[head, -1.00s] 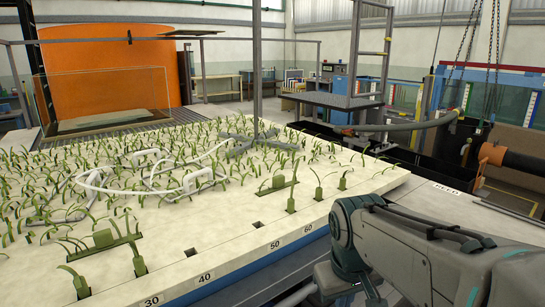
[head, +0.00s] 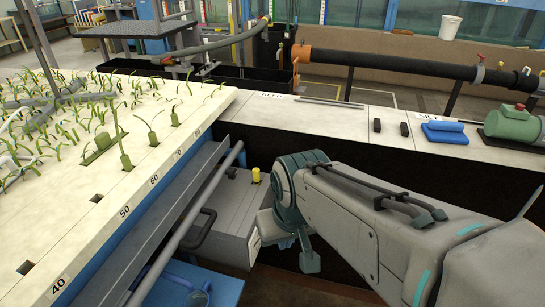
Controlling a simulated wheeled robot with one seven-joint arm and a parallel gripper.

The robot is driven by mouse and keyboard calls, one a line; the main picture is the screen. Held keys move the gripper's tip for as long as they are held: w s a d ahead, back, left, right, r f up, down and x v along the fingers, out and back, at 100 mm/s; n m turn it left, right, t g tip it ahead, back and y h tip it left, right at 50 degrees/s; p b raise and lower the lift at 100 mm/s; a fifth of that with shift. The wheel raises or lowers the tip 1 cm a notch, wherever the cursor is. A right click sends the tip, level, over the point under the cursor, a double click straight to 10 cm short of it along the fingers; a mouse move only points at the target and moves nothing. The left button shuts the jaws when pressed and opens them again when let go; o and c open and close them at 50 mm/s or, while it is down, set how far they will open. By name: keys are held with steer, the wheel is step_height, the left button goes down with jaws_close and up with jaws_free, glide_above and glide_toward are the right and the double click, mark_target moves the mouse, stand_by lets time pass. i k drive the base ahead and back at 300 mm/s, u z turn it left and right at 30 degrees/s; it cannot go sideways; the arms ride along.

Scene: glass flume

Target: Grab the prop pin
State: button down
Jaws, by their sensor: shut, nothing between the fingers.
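No piece is clearly recognisable as the prop pin. A small yellow-topped peg (head: 256,175) stands upright on a grey box (head: 228,205) beside the flume bed, just left of my arm's teal joint; I cannot tell whether it is the pin. Thin grey rods (head: 333,102) lie on the pale counter at the back. My arm reaches in from the lower right and bends down at the teal joint close to the grey box. My gripper's fingers are not visible.
The pale planted bed (head: 130,170) fills the left, with a grey rail (head: 190,225) along its edge. The pale counter (head: 345,117) holds two black blocks (head: 390,127), blue pads (head: 444,131) and a green motor (head: 512,123). A dark gap lies below the counter.

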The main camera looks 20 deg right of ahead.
mark_target(255, 171)
steer(key=z, duration=0.4)
steer(key=k, duration=0.4)
steer(key=z, duration=0.5)
steer(key=i, duration=1.65)
steer(key=u, duration=0.5)
